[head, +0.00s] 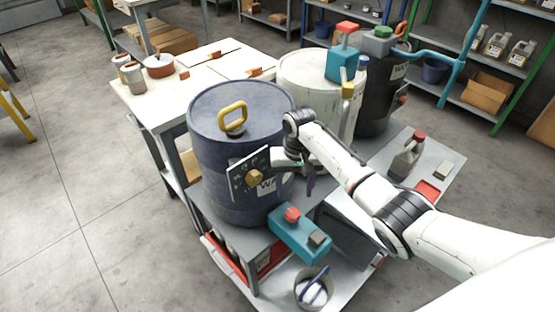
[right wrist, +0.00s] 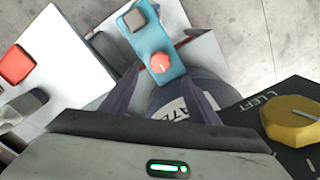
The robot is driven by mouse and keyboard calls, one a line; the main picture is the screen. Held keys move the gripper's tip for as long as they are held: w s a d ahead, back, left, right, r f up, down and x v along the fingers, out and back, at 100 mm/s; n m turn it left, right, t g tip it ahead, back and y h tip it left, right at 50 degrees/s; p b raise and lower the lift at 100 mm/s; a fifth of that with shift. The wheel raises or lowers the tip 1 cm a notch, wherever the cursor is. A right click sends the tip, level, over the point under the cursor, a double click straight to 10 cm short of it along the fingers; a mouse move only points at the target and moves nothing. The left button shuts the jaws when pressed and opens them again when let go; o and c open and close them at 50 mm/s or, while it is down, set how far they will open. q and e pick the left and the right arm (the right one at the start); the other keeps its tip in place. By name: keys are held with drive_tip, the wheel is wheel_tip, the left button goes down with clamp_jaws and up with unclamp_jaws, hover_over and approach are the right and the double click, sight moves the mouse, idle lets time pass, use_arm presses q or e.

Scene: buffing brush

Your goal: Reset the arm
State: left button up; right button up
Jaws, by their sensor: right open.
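My right gripper (head: 300,178) is in front of the right side of a dark blue barrel (head: 218,190) with a yellow handle on its lid. Its two dark fingers are spread with nothing between them, as the right wrist view (right wrist: 163,88) shows. Whether they touch the barrel cannot be told. A dark panel (head: 239,180) with a yellow knob (head: 254,178) is left of the gripper; the knob also shows in the right wrist view (right wrist: 292,118), near the word LEFT. A teal box (head: 296,236) with a red button (head: 292,214) and a dark switch is below the gripper. My left gripper is out of view.
A cream barrel (head: 305,76) and a black barrel (head: 376,102) stand behind my right arm. A grey jug (head: 405,160) is on the right shelf surface. A white bucket (head: 313,290) is at the front. A white table (head: 150,108) is at the left, with open floor beyond.

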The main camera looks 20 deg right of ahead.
drive_tip(key=s+a+f+n+t, duration=0.1)
drive_tip(key=s+a+f+n, duration=0.15)
drive_tip(key=s, duration=0.55)
drive_tip(key=s+a+f+n+t, duration=0.1)
drive_tip(key=s+a+f+n, duration=0.15)
drive_tip(key=s, duration=0.55)
drive_tip(key=s+r+n+t, duration=0.1)
drive_tip(key=s+r, duration=0.4)
drive_tip(key=s, duration=0.2)
drive_tip(key=s+r+t, duration=0.1)
drive_tip(key=s+r, duration=0.3)
drive_tip(key=s, duration=0.3)
drive_tip(key=w+a+f+t+y, duration=0.1)
drive_tip(key=a+f+t, duration=0.1)
drive_tip(key=f, duration=0.4)
drive_tip(key=w+a+f+t+y, duration=0.1)
drive_tip(key=w+a+f+t, duration=0.1)
drive_tip(key=f, duration=0.4)
drive_tip(key=shift+w+a, duration=0.3)
drive_tip(key=shift+f, duration=0.1)
